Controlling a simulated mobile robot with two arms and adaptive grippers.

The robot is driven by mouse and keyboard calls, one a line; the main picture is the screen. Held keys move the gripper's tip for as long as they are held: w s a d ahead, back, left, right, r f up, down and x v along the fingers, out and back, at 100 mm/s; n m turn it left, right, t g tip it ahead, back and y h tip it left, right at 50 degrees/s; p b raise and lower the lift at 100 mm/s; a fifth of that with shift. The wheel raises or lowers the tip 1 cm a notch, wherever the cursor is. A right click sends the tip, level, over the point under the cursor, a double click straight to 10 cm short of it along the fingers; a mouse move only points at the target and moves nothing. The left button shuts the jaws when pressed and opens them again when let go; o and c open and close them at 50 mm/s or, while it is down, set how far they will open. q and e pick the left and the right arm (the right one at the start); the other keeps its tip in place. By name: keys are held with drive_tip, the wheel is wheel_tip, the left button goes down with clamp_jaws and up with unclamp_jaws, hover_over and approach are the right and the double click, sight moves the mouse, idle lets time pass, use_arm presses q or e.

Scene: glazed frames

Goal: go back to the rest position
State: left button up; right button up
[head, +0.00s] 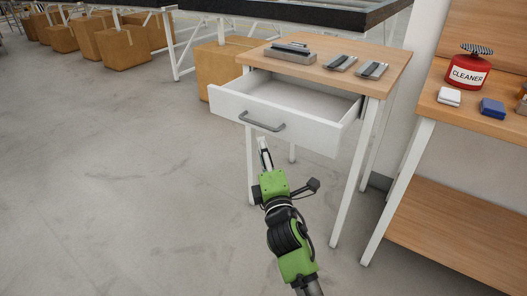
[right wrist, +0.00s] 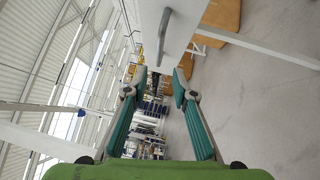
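My right gripper (head: 263,150) is in front of the small wooden-topped table (head: 340,52), just below the handle (head: 262,121) of its white drawer (head: 318,138). The drawer stands pulled out, and the part of its inside that shows is empty. In the right wrist view the two fingers of my right gripper (right wrist: 155,88) are spread apart with nothing between them. The drawer's handle (right wrist: 166,35) shows there beyond the fingertips, apart from them. My left gripper is not in view.
Grey metal parts (head: 291,53) lie on the table top. At right a bench (head: 500,118) holds a red cleaner container (head: 467,76), a white block (head: 449,96) and a blue block (head: 492,107). Cardboard boxes (head: 123,47) stand at the back left. The floor at left is clear.

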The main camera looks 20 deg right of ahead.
drive_tip(key=s+d+f+m+g, duration=0.1)
drive_tip(key=s+f+m+g, duration=0.35)
drive_tip(key=f, duration=0.75)
drive_tip(key=s+d+f+m+g, duration=0.2)
drive_tip(key=s+f+m+g, duration=0.3)
drive_tip(key=f, duration=0.7)
drive_tip(key=s+f+m+g+y, duration=0.1)
drive_tip(key=s+f+m+g, duration=0.2)
drive_tip(key=s+f, duration=1)
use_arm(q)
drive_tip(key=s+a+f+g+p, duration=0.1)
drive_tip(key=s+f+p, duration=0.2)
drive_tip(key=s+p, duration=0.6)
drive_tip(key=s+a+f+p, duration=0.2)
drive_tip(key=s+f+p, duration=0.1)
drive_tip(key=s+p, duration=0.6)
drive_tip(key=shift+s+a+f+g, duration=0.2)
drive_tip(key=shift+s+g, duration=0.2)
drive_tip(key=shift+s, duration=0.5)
use_arm(e)
drive_tip(key=s+f+m+g, duration=0.1)
drive_tip(key=s+f, duration=0.5)
drive_tip(key=s, duration=1.1)
drive_tip(key=s+d+f+m+g+y, duration=0.1)
drive_tip(key=s+f+g, duration=0.3)
drive_tip(key=s, duration=1.3)
wheel_tip(320, 180, down, 2)
drive_tip(key=shift+s+d+f+m+g, duration=0.1)
drive_tip(key=shift+s+d+m+g, duration=0.2)
drive_tip(key=shift+m, duration=0.35)
